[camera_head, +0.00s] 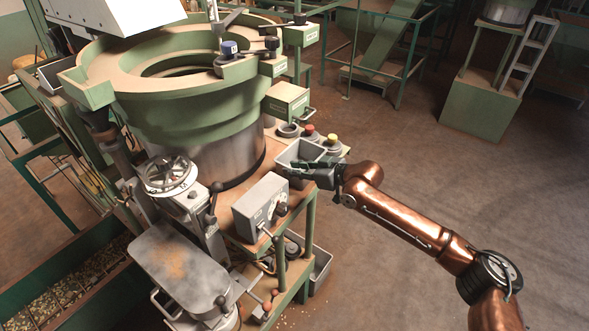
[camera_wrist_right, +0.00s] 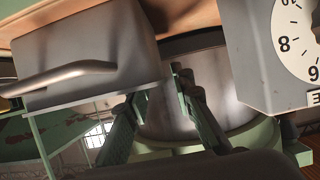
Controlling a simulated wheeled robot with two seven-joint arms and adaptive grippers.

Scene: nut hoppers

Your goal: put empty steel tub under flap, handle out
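A grey steel tub (camera_head: 291,153) is at the edge of the wooden bench top, right of the big drum, and the inside that shows looks empty. My right gripper (camera_head: 318,167) is right at its near side, overlapping it. In the right wrist view the tub (camera_wrist_right: 88,55) fills the upper left, its bar handle (camera_wrist_right: 65,75) facing the camera's left. The fingers of my right gripper (camera_wrist_right: 165,85) stand apart beside the tub's corner, with the drum showing between them. Whether a finger touches the tub cannot be told. My left gripper is out of view. I cannot make out the flap clearly.
A grey dial box (camera_head: 261,208) with levers stands on the bench, near the tub. Red and yellow buttons (camera_head: 320,134) sit behind the tub. Another grey bin (camera_head: 320,266) is low under the bench. The large green bowl (camera_head: 190,110) rises at left. Open floor lies right.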

